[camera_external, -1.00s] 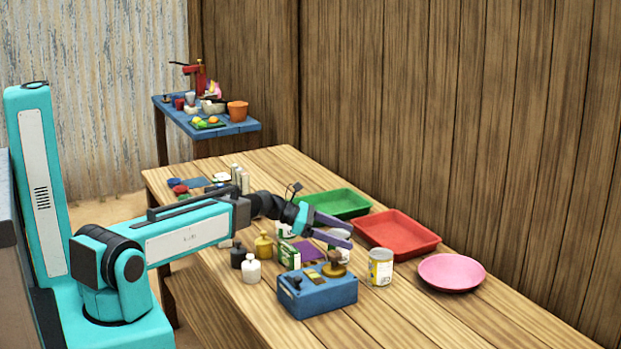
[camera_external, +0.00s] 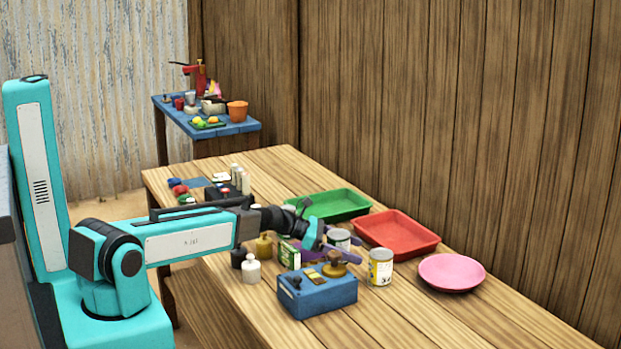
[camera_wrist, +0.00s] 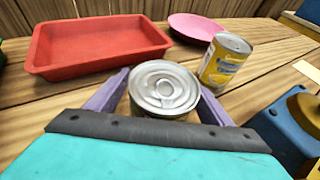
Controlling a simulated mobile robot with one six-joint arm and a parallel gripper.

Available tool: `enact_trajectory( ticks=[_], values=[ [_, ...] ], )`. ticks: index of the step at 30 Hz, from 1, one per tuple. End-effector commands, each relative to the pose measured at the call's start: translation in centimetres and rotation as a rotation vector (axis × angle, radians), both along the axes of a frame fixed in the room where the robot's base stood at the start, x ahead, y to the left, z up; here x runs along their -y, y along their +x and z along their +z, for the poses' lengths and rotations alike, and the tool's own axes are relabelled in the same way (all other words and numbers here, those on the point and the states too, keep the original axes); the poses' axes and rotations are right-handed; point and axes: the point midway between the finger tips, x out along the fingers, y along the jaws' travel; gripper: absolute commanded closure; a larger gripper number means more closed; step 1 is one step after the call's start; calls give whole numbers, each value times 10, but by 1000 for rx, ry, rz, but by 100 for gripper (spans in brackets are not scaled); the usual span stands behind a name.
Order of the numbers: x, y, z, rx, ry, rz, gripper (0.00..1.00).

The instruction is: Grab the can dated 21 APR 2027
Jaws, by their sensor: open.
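A can with a bare metal lid (camera_wrist: 164,88) stands upright between the two purple fingers of my gripper (camera_wrist: 163,95) in the wrist view. The fingers are open, one on each side of it. In the external view this can (camera_external: 340,238) shows partly behind my gripper (camera_external: 328,246). A second can with a yellow and white label (camera_wrist: 225,62) stands apart to the right in the wrist view. It also shows right of the gripper in the external view (camera_external: 380,267). No date is readable on either can.
A red tray (camera_external: 398,233) and a green tray (camera_external: 335,206) lie behind the cans. A pink plate (camera_external: 451,272) is to the right. A blue balance box (camera_external: 318,295) stands in front, with a green and white carton (camera_external: 289,252) and small bottles (camera_external: 251,270) to its left.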

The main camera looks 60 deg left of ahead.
Motion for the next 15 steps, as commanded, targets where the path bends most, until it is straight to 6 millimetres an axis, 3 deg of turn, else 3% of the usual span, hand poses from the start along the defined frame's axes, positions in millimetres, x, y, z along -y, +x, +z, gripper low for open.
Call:
enact_trajectory(
  ticks=[12,15],
  values=[
    [0,0,0,0,0,0,26],
    [0,0,0,0,0,0,43]
  ],
)
